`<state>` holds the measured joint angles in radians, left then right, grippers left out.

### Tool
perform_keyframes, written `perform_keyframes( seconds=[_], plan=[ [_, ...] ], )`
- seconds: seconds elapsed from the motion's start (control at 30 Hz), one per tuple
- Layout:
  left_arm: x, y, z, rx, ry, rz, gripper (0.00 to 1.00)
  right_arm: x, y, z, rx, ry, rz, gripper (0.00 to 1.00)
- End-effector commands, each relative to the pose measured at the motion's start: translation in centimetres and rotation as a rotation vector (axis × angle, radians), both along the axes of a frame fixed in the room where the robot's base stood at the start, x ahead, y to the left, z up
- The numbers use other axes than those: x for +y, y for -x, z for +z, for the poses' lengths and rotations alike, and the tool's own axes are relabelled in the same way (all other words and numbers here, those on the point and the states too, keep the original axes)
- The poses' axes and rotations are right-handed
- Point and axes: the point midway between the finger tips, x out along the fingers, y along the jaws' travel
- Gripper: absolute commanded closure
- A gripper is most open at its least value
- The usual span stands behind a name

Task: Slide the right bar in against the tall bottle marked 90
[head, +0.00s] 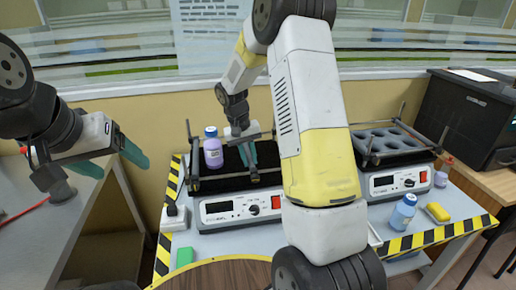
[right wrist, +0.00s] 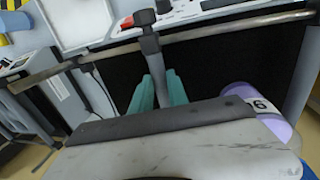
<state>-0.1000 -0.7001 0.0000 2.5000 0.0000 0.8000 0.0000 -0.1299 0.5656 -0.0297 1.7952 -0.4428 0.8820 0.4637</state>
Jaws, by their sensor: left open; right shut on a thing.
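The tall bottle (head: 213,153), purple with a blue cap and white label, stands at the left end of the left shaker's tray. In the right wrist view the bottle (right wrist: 272,125) lies at the right, its number upside down and partly covered. The right bar (right wrist: 158,78) is dark and runs back from a clamp on the front rail. My right gripper (right wrist: 158,92) is shut on this bar, with teal fingers on both sides. A gap shows between bar and bottle. In the head view my right gripper (head: 246,154) is partly hidden. My left gripper (head: 112,160) is open and empty, left of the table.
The left shaker (head: 240,208) has a front rail (right wrist: 215,33) and corner posts. A second shaker (head: 398,185) with a holed tray stands at the right. A green block (head: 185,257) is at front left.

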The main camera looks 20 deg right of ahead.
Motion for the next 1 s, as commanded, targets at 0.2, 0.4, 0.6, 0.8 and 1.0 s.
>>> perform_keyframes(
  seconds=[0.2, 0.4, 0.6, 0.8, 1.0],
  plan=[
    [0.0, 0.0, 0.0, 0.0, 0.0, 0.0, 0.26, 5.8, -0.4, 0.0, -0.001, -0.001, 0.005, 1.0],
    [0.0, 0.0, 0.0, 0.0, 0.0, 0.0, 0.26, 8.8, -0.5, 0.0, -0.002, -0.001, 0.002, 1.0],
    [0.0, 0.0, 0.0, 0.0, 0.0, 0.0, 0.26, 9.9, -0.6, 0.1, -0.001, -0.002, 0.0, 1.0],
    [0.0, 0.0, 0.0, 0.0, 0.0, 0.0, 0.26, 10.0, -0.6, 0.1, -0.002, -0.002, -0.001, 1.0],
    [0.0, 0.0, 0.0, 0.0, 0.0, 0.0, 0.26, 10.0, -0.6, 0.1, -0.002, -0.002, 0.0, 0.69]
  ],
)
